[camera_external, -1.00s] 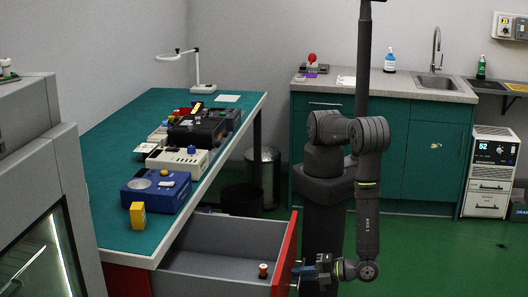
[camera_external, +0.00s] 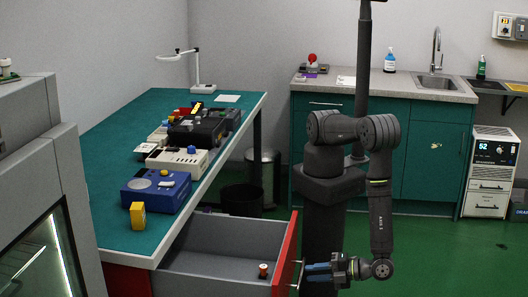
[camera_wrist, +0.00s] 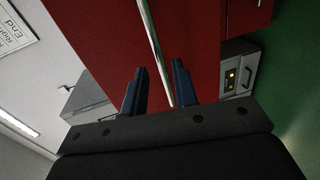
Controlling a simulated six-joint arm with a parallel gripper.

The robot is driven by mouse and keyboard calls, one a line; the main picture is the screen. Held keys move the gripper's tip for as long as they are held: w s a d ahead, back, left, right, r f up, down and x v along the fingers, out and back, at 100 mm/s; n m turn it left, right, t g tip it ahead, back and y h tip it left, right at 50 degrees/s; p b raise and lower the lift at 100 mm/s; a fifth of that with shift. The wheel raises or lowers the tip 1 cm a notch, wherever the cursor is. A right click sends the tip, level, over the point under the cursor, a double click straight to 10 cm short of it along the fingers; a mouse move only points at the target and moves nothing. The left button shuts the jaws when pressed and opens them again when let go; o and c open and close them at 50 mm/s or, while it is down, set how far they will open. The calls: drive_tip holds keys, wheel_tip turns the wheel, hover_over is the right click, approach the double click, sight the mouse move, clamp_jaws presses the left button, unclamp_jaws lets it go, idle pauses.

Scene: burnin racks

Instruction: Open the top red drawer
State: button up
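The top red drawer (camera_external: 286,258) is pulled well out from under the teal-topped bench (camera_external: 150,237). Its grey inside shows, with a small orange-brown object (camera_external: 263,270) on its floor. The drawer's pale bar handle (camera_external: 299,274) is on its red front. My gripper (camera_external: 308,274) is just outside the drawer front, at the handle. In the wrist view, the red front fills the middle and the metal handle (camera_wrist: 153,45) runs down between my two dark fingers (camera_wrist: 160,82). The fingers are apart, with gaps to the handle.
Blue and white instruments (camera_external: 155,190) and a yellow box (camera_external: 137,215) stand on the bench. A grey cabinet (camera_external: 40,200) with a glass door is at the left. A bin (camera_external: 262,178) stands behind the drawer.

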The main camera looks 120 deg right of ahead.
sight(302, 273)
drive_tip(key=v, duration=1.3)
drive_tip(key=shift+d, duration=0.1)
drive_tip(key=x, duration=1.7)
drive_tip(key=shift+w+d+f, duration=0.1)
drive_tip(key=shift+w, duration=0.05)
drive_tip(key=v, duration=1.7)
drive_tip(key=shift+x, duration=8.65)
